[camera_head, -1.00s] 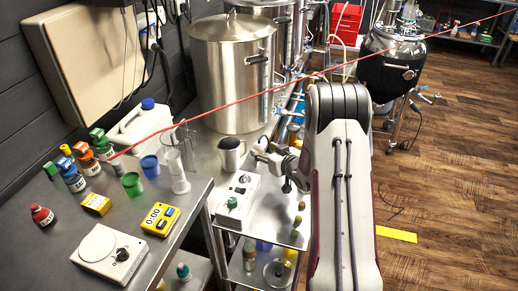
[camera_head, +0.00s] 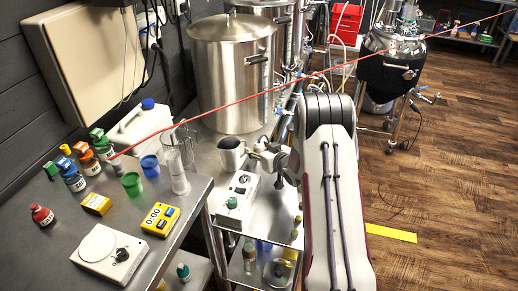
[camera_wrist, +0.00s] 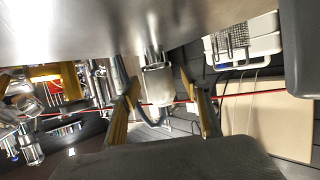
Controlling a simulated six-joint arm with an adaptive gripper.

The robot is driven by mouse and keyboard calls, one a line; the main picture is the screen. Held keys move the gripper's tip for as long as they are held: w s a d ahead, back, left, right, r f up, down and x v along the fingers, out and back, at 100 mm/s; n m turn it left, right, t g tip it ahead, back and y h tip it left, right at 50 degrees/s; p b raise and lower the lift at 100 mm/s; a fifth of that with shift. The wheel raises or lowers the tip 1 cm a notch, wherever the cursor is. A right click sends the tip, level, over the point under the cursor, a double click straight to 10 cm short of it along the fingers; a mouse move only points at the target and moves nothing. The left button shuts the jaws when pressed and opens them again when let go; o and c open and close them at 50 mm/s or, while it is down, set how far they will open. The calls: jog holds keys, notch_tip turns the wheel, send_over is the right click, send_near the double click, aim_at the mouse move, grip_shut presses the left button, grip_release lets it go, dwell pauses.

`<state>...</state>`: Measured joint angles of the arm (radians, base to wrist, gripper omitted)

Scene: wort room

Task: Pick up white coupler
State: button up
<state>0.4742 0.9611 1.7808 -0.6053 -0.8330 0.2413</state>
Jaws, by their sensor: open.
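A pale off-white piece (camera_wrist: 158,86) with a grey curved part beside it shows between my fingers in the wrist view. It looks like the white coupler, but I cannot be sure. My gripper (camera_wrist: 159,80) is open, with one yellowish finger on each side of this piece and visible gaps. My wrist partly hides that spot, and I cannot make out the coupler there.
A white control box (camera_head: 237,195) with a dial stands just in front of the jug. A large steel kettle (camera_head: 228,75) stands behind. Measuring cylinders (camera_head: 178,172) and coloured cups are at the left. A red line crosses the head view.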

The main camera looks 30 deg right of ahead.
aim_at(259, 143)
jog(key=c, duration=1.2)
jog(key=shift+r, duration=0.1)
jog(key=shift+r, duration=4.95)
